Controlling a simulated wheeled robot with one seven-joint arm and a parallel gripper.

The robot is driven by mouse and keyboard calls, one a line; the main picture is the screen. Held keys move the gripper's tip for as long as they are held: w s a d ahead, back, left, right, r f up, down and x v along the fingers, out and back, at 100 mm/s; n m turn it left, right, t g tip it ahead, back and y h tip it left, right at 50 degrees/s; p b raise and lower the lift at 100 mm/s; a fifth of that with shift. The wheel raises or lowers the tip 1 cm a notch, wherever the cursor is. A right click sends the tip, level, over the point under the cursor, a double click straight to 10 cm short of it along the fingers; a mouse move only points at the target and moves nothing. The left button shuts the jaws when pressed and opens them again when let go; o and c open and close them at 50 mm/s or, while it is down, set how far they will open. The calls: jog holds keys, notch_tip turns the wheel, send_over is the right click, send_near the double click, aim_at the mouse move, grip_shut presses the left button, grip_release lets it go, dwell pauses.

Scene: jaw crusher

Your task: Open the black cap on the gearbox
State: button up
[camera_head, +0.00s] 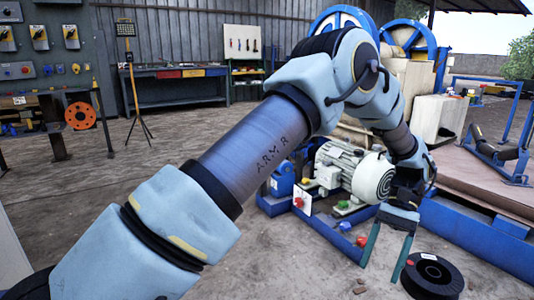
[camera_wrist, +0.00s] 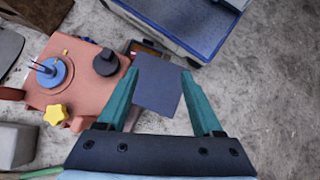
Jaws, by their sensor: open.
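The gearbox (camera_wrist: 85,85) is a salmon-orange housing at the left of the wrist view. The black cap (camera_wrist: 105,62) is a round dark knob on its top, near its upper right corner. A blue round part (camera_wrist: 55,72) and a yellow star-shaped knob (camera_wrist: 55,114) are also on the housing. My gripper (camera_wrist: 158,72) is open with teal fingers, and nothing is held between them. In the picture the cap lies just left of the left fingertip, apart from it. In the head view my gripper (camera_head: 384,272) points down; I cannot make out the gearbox or cap there.
A dark blue-grey flat plate (camera_wrist: 158,90) shows between the fingers in the wrist view. A blue frame (camera_wrist: 190,22) lies above it. In the head view a white motor (camera_head: 350,170) stands behind my gripper, and a black spool (camera_head: 432,275) lies on the floor to its right.

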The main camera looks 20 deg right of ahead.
jog(key=w+a+r+n+t+h, duration=0.1)
jog(key=w+a+r+n+h, duration=0.15)
jog(key=w+a, duration=0.6)
jog(key=w+a+r+n+h, duration=0.2)
jog(key=w+a+n+h, duration=0.1)
jog(key=w+a, duration=0.6)
jog(key=s+a+r+n+t+h, duration=0.2)
jog(key=a+n+t, duration=0.3)
jog(key=a, duration=2)
notch_tip(320, 180, up, 32)
jog(key=p, duration=3.1)
jog(key=shift+w+a+f, duration=0.15)
jog(key=shift+a+f, duration=0.1)
jog(key=shift+f, duration=0.1)
